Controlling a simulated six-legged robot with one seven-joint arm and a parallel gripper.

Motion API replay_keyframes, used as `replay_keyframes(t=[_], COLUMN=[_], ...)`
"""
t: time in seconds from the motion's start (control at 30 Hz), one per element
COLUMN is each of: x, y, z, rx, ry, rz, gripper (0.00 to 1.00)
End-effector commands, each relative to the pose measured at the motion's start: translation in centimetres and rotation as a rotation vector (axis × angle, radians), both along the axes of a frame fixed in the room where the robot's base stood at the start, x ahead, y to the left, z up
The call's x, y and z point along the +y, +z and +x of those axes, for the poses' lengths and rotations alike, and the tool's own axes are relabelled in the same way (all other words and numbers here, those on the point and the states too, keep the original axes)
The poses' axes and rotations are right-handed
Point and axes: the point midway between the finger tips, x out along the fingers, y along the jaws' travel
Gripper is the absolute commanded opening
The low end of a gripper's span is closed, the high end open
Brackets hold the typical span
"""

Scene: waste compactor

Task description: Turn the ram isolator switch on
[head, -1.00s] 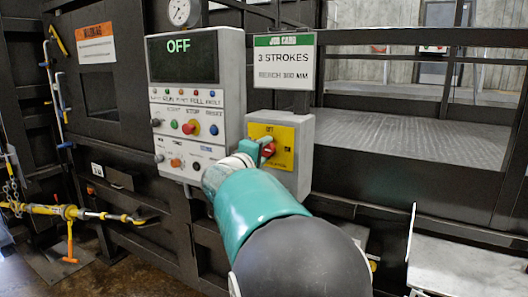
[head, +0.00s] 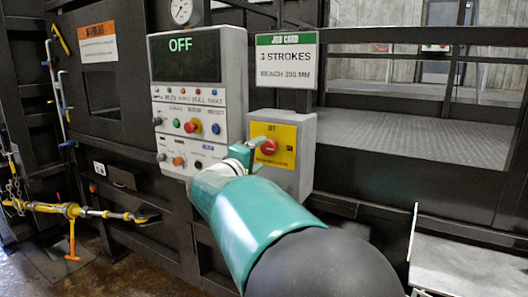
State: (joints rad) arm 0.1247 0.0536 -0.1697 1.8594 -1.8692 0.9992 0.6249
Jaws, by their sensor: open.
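The ram isolator switch is a red knob (head: 269,146) on a yellow plate (head: 287,134), fixed to the front of a grey box (head: 306,130). The plate reads OFF at the top and ON at the right. My teal gripper (head: 256,148) is open at the left of the knob, with a finger overlapping the knob's near side. I cannot tell whether it touches the knob. The gripper hides part of the plate's left and lower side. The knob's exact angle is hard to read.
A grey control panel (head: 240,90) with buttons stands left of the switch box; its display (head: 185,58) reads OFF. A job card (head: 287,60) saying 3 STROKES hangs above the box. Dark rails and a metal deck (head: 420,135) lie to the right.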

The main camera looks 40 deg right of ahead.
Motion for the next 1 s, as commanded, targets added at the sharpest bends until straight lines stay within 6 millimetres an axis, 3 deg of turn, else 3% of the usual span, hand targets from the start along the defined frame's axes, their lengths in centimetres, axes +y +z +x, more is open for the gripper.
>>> replay_keyframes(t=[0.2,0.4,0.6,1.0], x=[4.8,7.7,8.6,8.5], y=[-0.3,-0.5,-0.6,-0.6], z=[-1.6,-2.7,-3.0,-3.0], rx=[-0.001,-0.002,0.000,0.000], ry=[0.005,0.003,0.001,0.001], rz=[0.000,0.000,0.001,0.000], gripper=[0.65,0.65,0.65,0.65])
